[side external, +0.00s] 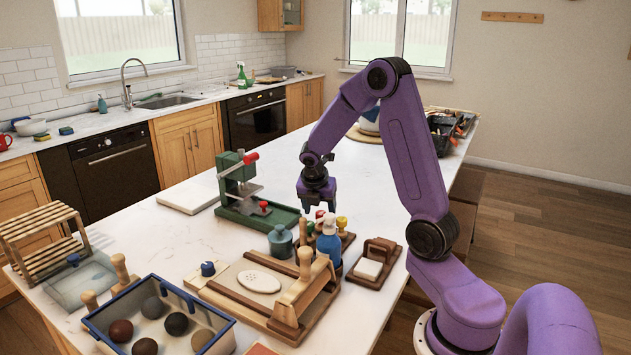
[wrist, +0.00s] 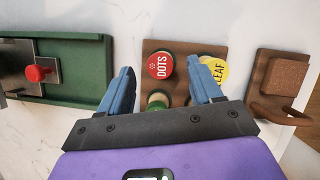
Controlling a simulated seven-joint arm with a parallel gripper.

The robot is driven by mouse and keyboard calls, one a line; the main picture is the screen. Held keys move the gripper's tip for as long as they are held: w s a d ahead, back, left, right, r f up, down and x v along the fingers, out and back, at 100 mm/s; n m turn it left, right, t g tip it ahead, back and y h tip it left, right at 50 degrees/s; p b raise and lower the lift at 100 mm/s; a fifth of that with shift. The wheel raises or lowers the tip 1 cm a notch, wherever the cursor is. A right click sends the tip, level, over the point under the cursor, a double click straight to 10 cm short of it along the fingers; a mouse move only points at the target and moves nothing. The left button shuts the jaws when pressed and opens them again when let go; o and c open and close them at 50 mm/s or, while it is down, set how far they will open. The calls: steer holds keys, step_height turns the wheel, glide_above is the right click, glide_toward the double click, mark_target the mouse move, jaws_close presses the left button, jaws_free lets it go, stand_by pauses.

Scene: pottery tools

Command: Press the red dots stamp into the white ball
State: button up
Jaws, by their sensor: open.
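The red stamp, marked DOTS (wrist: 160,65), stands in a wooden stand and also shows in the side view (side external: 320,214). A yellow stamp marked LEAF (wrist: 214,72) is beside it. My gripper (wrist: 161,80) is open and empty above the stand, with the red top between and just beyond its fingers in the wrist view. In the side view my gripper (side external: 318,203) hangs just above the stamps. I cannot pick out a clearly white ball. A flat, pale oval slab (side external: 260,281) lies on a wooden board.
A blue-edged bin (side external: 222,330) holds several dark and brownish balls. A green press (side external: 228,210) stands left of the stamps. A blue spray bottle (side external: 329,244) and a teal jar (side external: 280,242) stand close in front.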

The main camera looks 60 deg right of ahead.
steer(key=v, duration=1.2)
steer(key=s+a+f+m+t+y, duration=0.1)
steer(key=s+a+y, duration=0.15)
steer(key=a, duration=0.95)
steer(key=s+a+f+m+y, duration=0.1)
steer(key=a+m+y, duration=0.15)
steer(key=a, duration=0.95)
steer(key=s+f+m+g, duration=0.1)
steer(key=s+m, duration=0.1)
steer(key=s, duration=0.8)
steer(key=s+a+f+m+g, duration=0.1)
steer(key=s+f+m, duration=0.1)
steer(key=s, duration=0.9)
steer(key=shift+m, duration=0.45)
